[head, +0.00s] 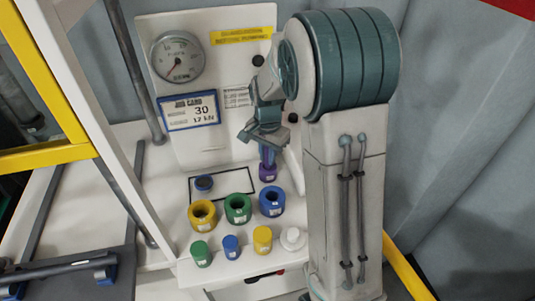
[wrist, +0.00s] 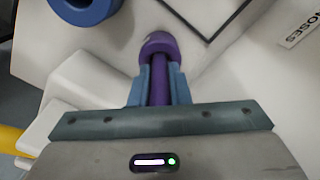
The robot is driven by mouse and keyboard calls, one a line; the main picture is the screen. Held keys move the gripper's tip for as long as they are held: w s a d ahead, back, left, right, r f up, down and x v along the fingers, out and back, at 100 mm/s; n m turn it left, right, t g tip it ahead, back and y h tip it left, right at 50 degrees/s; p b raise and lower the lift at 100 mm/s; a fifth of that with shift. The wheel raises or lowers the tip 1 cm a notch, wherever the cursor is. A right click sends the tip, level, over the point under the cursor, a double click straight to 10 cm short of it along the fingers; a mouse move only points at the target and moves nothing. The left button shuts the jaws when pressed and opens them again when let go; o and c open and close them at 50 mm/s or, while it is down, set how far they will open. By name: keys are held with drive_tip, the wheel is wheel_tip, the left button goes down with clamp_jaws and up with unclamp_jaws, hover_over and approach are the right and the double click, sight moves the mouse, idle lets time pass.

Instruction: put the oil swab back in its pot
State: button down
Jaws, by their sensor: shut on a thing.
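The oil swab shows as a purple rod (wrist: 160,88) in the wrist view. My gripper (wrist: 160,84) is shut on it, with one blue finger on each side. In the head view my gripper (head: 268,152) points down at the back right of the white bench. A wider purple pot-shaped piece (wrist: 157,45) is at the far end of the rod. In the head view this purple piece (head: 268,172) is just below the fingertips and carries a pale label. The rod runs into it, but how deep it sits is hidden.
Yellow (head: 202,214), green (head: 238,208) and blue (head: 271,202) rings stand in front of my gripper. Smaller green, blue and yellow cylinders and a white piece (head: 293,239) line the front edge. A black-outlined rectangle (head: 236,173) lies left of the purple piece. A gauge panel (head: 215,150) stands behind.

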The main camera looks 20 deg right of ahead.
drive_tip(key=shift+f, duration=0.3)
idle(0.5)
drive_tip(key=c, duration=1.7)
unclamp_jaws()
drive_tip(key=shift+o, duration=0.4)
drive_tip(key=o, duration=0.5)
drive_tip(key=shift+r, duration=0.1)
wheel_tip(320, 180, up, 12)
drive_tip(key=p, duration=0.8)
drive_tip(key=shift+f, duration=0.25)
